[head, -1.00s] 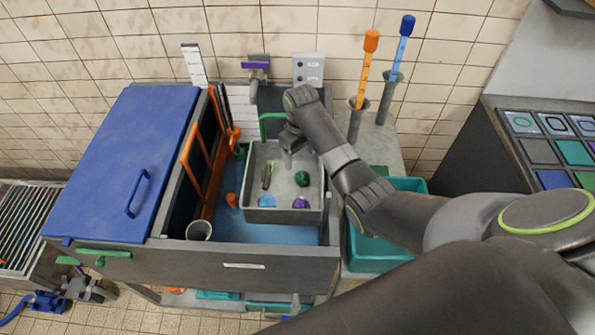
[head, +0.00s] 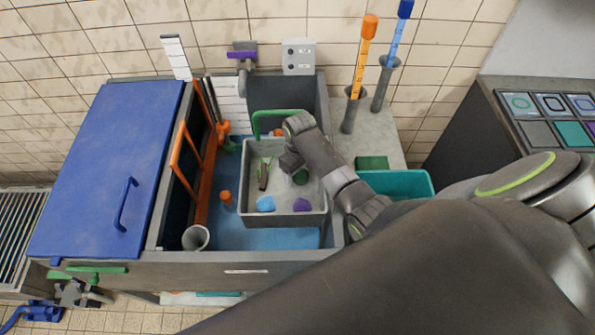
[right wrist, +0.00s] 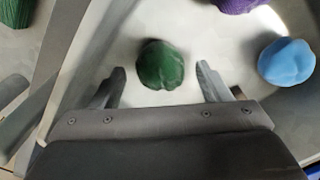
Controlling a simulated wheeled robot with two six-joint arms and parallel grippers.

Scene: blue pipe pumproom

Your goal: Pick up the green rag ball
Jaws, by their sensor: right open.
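The green rag ball (head: 301,177) lies in the grey tray (head: 262,218), partly hidden behind my right gripper in the head view. In the right wrist view the ball (right wrist: 160,65) is a dark green, creased lump on the pale tray floor. My right gripper (right wrist: 161,80) is open, with one fingertip on each side of the ball's near edge. In the head view the right gripper (head: 291,166) points down into the tray. My left gripper is not in view.
The tray also holds a blue lump (head: 265,204), a purple lump (head: 302,204) and a thin dark piece (head: 263,176). The tray sits in a basin with a blue floor (head: 225,232). An orange frame (head: 187,150) and a blue lid (head: 110,170) stand left.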

